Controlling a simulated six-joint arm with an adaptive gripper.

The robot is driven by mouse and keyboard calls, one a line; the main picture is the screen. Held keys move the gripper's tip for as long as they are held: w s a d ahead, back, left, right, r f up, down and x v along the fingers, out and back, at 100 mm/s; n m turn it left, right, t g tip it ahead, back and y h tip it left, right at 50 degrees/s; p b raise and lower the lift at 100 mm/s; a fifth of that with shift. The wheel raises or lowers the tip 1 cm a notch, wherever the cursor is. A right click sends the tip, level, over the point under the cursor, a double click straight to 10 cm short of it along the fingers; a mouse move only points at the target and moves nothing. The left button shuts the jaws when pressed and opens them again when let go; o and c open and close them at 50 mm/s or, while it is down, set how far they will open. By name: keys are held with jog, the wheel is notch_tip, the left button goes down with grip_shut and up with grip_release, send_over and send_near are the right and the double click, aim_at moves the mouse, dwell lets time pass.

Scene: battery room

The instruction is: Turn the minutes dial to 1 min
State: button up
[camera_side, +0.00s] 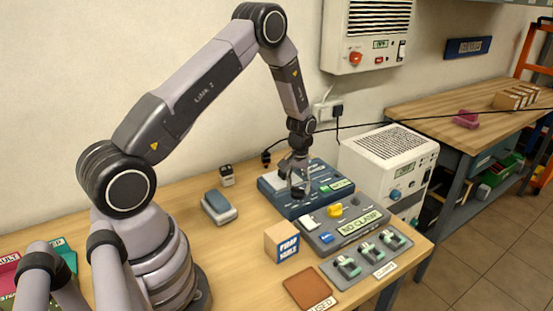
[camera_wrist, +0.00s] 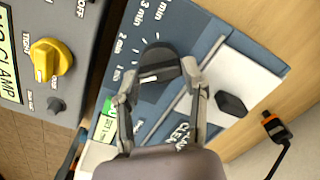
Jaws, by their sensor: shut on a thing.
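The minutes dial (camera_wrist: 157,62) is a dark knob on a blue panel (camera_wrist: 205,25), which is the top of the blue unit (camera_side: 270,190) in the side view. Printed minute labels, among them 2 min and 3 min, run along its left side in the wrist view. White marks show at the dial, but I cannot tell exactly which label its pointer meets. My gripper (camera_wrist: 158,78) is shut on the dial, one finger on each side. In the side view my gripper (camera_side: 298,190) reaches down onto the blue unit and hides the dial.
A grey panel with a yellow knob (camera_wrist: 50,60) and a NO CLAMP display (camera_side: 360,228) stands close in front. Another dark knob (camera_wrist: 231,104) sits on the blue unit's white plate. A cardboard box (camera_side: 282,243) and a blue-grey block (camera_side: 219,206) stand nearby. A white cabinet (camera_side: 385,165) stands behind.

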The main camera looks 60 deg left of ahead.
aim_at(299, 188)
jog(key=shift+m, duration=1)
jog(key=o, duration=1.2)
jog(key=shift+c, duration=0.2)
notch_tip(299, 188, up, 12)
